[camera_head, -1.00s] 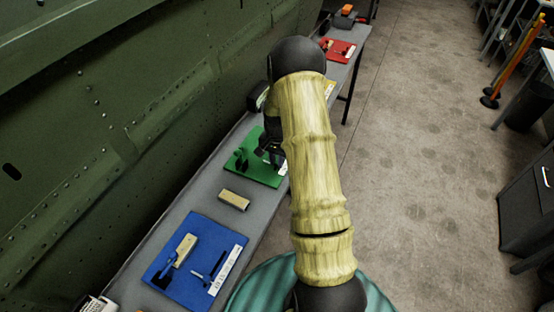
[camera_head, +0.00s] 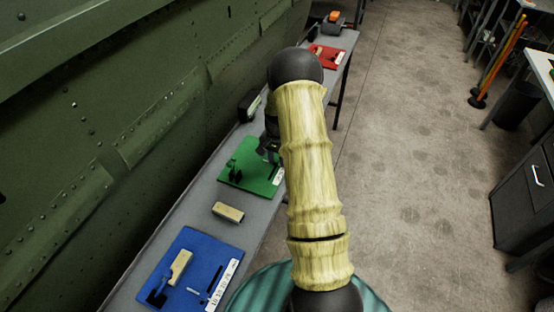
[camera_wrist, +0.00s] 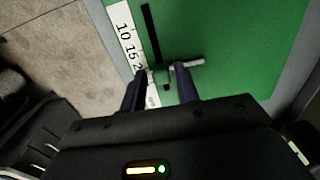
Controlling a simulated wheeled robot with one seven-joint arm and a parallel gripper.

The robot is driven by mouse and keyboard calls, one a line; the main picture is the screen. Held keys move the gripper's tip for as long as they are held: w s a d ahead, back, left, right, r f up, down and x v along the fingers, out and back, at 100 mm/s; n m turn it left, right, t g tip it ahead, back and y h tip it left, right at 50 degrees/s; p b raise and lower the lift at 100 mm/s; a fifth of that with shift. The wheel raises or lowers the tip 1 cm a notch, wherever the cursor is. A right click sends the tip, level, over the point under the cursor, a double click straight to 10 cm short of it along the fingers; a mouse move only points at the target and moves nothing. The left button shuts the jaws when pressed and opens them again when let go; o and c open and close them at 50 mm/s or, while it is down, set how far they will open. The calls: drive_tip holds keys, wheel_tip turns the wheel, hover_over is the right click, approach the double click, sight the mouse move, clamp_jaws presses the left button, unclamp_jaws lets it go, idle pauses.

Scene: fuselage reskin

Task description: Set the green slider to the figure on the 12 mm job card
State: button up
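The green board (camera_head: 238,175) lies on the long grey bench. In the wrist view the green board (camera_wrist: 225,40) carries a dark slot (camera_wrist: 151,30) and a white scale strip (camera_wrist: 124,30) reading 10, 15 and a partly hidden 2. The green slider (camera_wrist: 161,77) has a pale crossbar (camera_wrist: 190,66) and sits near the slot's lower end. My gripper (camera_wrist: 161,74) has its fingers apart on either side of the slider's knob, with narrow gaps seeming to show. In the head view my gripper (camera_head: 268,148) is over the board, partly hidden by my arm. I cannot make out the 12 mm job card.
A blue board (camera_head: 190,255) and a loose tan block (camera_head: 228,212) lie nearer on the bench (camera_head: 205,190). A red board (camera_head: 325,55) is farther along. The green riveted fuselage wall (camera_head: 90,120) rises at the left.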

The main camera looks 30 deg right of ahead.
sight(275, 162)
drive_tip(key=shift+o, duration=0.4)
drive_tip(key=shift+a, duration=0.45)
drive_tip(key=shift+s+d+r, duration=0.1)
drive_tip(key=shift+d+r, duration=0.05)
drive_tip(key=shift+r, duration=0.4)
wheel_tip(275, 162, up, 16)
drive_tip(key=b, duration=0.2)
drive_tip(key=shift+a, duration=0.2)
drive_tip(key=shift+r, duration=0.15)
